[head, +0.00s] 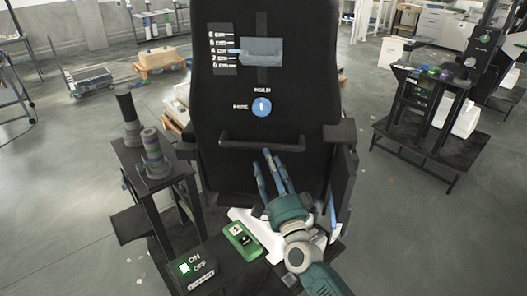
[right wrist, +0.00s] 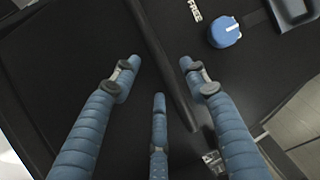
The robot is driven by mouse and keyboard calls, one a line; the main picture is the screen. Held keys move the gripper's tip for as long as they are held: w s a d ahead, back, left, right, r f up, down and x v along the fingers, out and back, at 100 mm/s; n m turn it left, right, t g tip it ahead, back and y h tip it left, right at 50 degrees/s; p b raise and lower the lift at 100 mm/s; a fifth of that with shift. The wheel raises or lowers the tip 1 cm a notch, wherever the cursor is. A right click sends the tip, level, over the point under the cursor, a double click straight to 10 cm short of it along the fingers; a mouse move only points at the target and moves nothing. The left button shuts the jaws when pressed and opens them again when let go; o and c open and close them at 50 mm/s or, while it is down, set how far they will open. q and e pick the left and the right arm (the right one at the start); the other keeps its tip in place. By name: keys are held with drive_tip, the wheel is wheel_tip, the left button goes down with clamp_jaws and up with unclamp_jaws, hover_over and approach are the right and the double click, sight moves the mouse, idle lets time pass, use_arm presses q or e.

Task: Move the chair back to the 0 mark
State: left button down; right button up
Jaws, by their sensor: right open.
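The chair (head: 300,75) is a tall black backrest seen from behind, with a black horizontal handle bar (head: 262,142) low on it. A grey slider block (head: 262,52) with a light pointer sits beside a marked scale (head: 222,50); the pointer is around the middle of the scale and the numbers are too small to read surely. Below is a blue knob (head: 262,107) with white labels, also in the right wrist view (right wrist: 224,32). My right gripper (head: 268,160) is open and empty, its fingertips just below the bar. The right wrist view shows its spread fingers (right wrist: 160,75) near the bar (right wrist: 165,75). My left gripper is out of view.
A black stand (head: 150,187) with round posts is at left. An ON/OFF box (head: 195,268) with a lit green switch and a green box (head: 243,240) lie at the front. A black rack (head: 425,120) stands at right. Open floor (head: 405,235) lies at lower right.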

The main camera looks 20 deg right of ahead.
drive_tip(key=v, duration=0.5)
drive_tip(key=shift+s, duration=0.1)
idle(0.7)
